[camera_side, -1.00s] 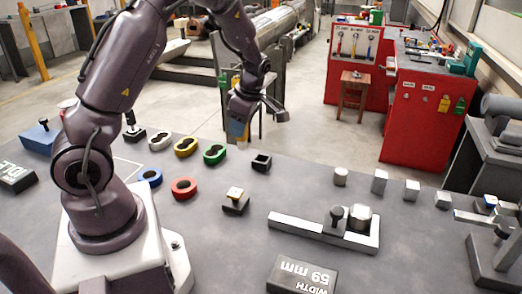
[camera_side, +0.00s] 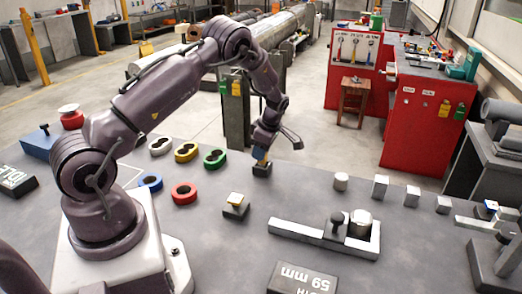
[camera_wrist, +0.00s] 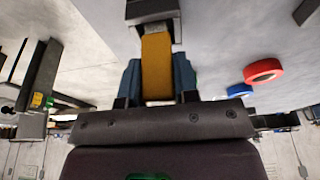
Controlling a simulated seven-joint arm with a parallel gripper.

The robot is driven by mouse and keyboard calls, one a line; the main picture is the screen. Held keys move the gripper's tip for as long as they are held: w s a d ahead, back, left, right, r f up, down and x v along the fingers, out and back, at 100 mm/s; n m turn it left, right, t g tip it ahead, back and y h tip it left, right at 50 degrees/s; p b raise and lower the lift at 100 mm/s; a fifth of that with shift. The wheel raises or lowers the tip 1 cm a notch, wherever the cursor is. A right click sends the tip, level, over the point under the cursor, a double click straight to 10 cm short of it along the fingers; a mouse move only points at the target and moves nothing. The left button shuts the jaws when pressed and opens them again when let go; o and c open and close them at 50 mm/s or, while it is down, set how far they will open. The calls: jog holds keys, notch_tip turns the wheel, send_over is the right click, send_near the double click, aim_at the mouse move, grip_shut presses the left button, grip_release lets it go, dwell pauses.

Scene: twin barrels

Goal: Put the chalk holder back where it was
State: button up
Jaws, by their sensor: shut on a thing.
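My gripper (camera_side: 262,152) points down directly above a small dark square holder (camera_side: 262,170) near the table's far edge. It is shut on an ochre-yellow block (camera_wrist: 156,66), apparently the chalk holder, held between two blue fingers in the wrist view. The block's far end meets the rim of the dark holder (camera_wrist: 152,10). How deep it sits in the opening, if at all, I cannot tell. In the side view only a small bit of the yellow block shows between the fingers and the dark holder.
Green (camera_side: 215,158), yellow (camera_side: 186,151), red (camera_side: 184,193) and blue (camera_side: 150,182) rings lie left. A metal fixture (camera_side: 325,238) and several metal pieces lie right. The table around the dark holder is clear.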

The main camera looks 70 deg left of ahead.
jog(key=o, duration=1)
jog(key=shift+f, duration=0.1)
